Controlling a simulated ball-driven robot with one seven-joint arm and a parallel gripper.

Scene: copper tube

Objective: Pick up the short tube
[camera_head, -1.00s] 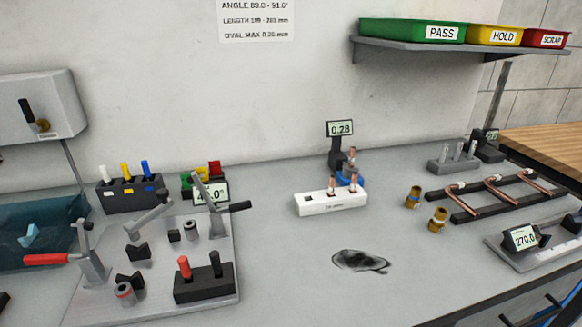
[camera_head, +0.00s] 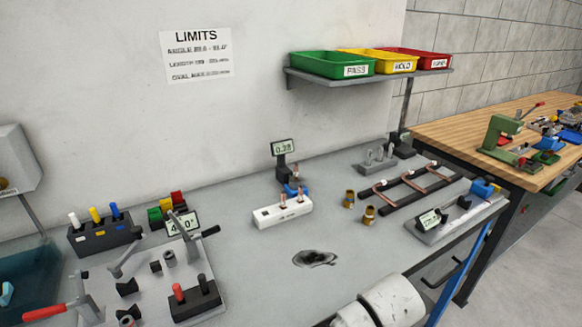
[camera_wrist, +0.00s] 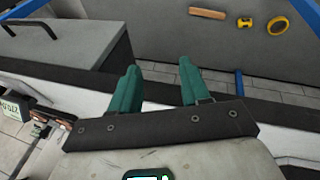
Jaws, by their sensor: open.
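Short copper pieces (camera_head: 283,198) stand upright in a white block (camera_head: 282,214) at mid-bench, and one more copper piece is at the gauge (camera_head: 281,150) reading 0.28. Longer bent copper tubes lie across a black rack (camera_head: 405,196) to the right. I cannot tell which piece is the short tube. My gripper (camera_wrist: 158,88) shows in the wrist view with its two green fingers spread wide and nothing between them, away from the copper pieces. In the head view only my white arm shows at the bottom edge; the gripper is not seen there.
Two brass fittings (camera_head: 368,215) stand near the rack. A clamp fixture (camera_head: 150,285) fills the left. Green, yellow and red trays (camera_head: 333,66) sit on a wall shelf. A wooden bench (camera_head: 520,125) stands right.

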